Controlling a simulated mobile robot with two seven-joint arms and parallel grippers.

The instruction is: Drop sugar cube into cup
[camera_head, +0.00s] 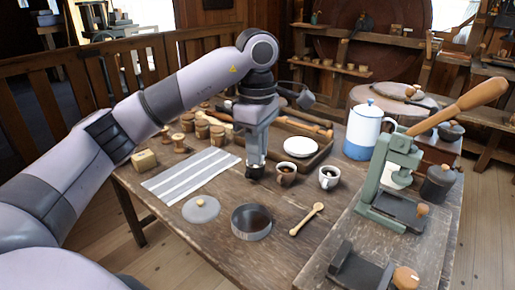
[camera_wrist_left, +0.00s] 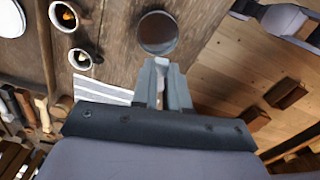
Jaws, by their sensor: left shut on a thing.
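My left gripper (camera_head: 256,174) points down over the table, left of the two cups. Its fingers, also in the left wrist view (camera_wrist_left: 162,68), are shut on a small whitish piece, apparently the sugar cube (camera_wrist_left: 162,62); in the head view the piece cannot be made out. A white cup (camera_head: 329,187) with dark drink stands right of the gripper, also in the left wrist view (camera_wrist_left: 52,22). My right gripper is out of view.
A round metal tin (camera_head: 251,236), a grey lid (camera_head: 201,209) and a wooden spoon (camera_head: 308,219) lie in front. A striped cloth (camera_head: 190,174) is left.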

